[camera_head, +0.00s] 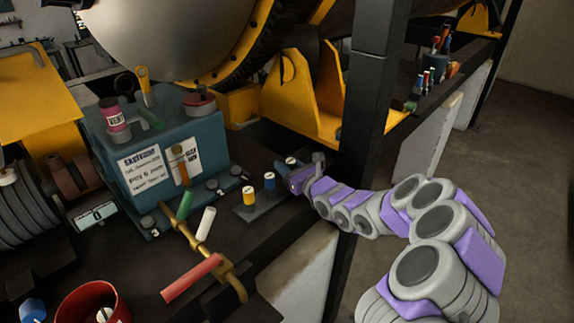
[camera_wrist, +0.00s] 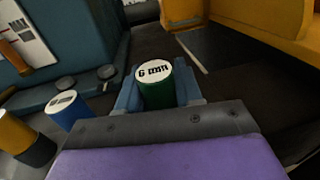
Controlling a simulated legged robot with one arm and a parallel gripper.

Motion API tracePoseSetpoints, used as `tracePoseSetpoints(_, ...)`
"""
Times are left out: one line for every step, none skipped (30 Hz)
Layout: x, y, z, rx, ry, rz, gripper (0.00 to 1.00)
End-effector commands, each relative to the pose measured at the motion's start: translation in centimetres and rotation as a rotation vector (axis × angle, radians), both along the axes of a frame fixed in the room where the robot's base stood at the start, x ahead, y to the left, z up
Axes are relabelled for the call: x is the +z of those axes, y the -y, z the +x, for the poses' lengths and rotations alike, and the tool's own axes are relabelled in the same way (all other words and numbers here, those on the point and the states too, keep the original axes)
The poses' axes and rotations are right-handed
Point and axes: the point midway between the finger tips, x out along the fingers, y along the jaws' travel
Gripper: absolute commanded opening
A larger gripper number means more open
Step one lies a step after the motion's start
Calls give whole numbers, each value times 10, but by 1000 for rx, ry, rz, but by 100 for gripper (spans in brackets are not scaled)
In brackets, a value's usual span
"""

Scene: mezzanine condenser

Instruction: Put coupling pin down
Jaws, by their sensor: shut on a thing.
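My gripper (camera_head: 297,174) is over the dark bench, beside the tall black post. It is shut on a green coupling pin (camera_wrist: 156,88) with a white top marked with a 6. In the wrist view the pin is upright between the blue fingers. In the head view only the pin's white top (camera_head: 291,160) shows clearly. I cannot tell whether its base touches the bench. A yellow pin (camera_head: 249,196) and a blue pin (camera_head: 270,182) stand upright to the left of my gripper, on or beside a grey plate (camera_head: 256,209).
A teal block (camera_head: 160,150) with labels stands left, with a brass bar (camera_head: 205,252) in front. Green, white and red rods lie near it. A red cup (camera_head: 92,302) is at the front left. The black post (camera_head: 362,110) and yellow bracket (camera_head: 305,105) bound my gripper's right and far sides.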

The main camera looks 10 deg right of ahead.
Motion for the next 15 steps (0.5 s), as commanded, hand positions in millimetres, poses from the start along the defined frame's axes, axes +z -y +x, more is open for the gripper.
tracePoseSetpoints(2,1,0,-2,4,0,36)
tracePoseSetpoints(3,1,0,-2,5,0,39)
tracePoseSetpoints(3,0,0,-2,6,0,43)
tracePoseSetpoints(3,0,0,-2,7,0,46)
tracePoseSetpoints(3,0,-1,-1,7,0,48)
tracePoseSetpoints(4,0,-1,-1,7,0,52)
tracePoseSetpoints(4,0,-1,-1,6,1,55)
tracePoseSetpoints(4,1,-1,-1,7,1,58)
tracePoseSetpoints(4,1,-1,-1,7,1,61)
tracePoseSetpoints(4,1,-1,-1,7,1,61)
tracePoseSetpoints(4,1,-1,-1,7,1,61)
tracePoseSetpoints(4,1,-1,-1,7,1,61)
tracePoseSetpoints(4,1,-1,-1,7,1,61)
tracePoseSetpoints(4,1,-1,-1,7,1,61)
tracePoseSetpoints(4,1,-1,-1,7,1,61)
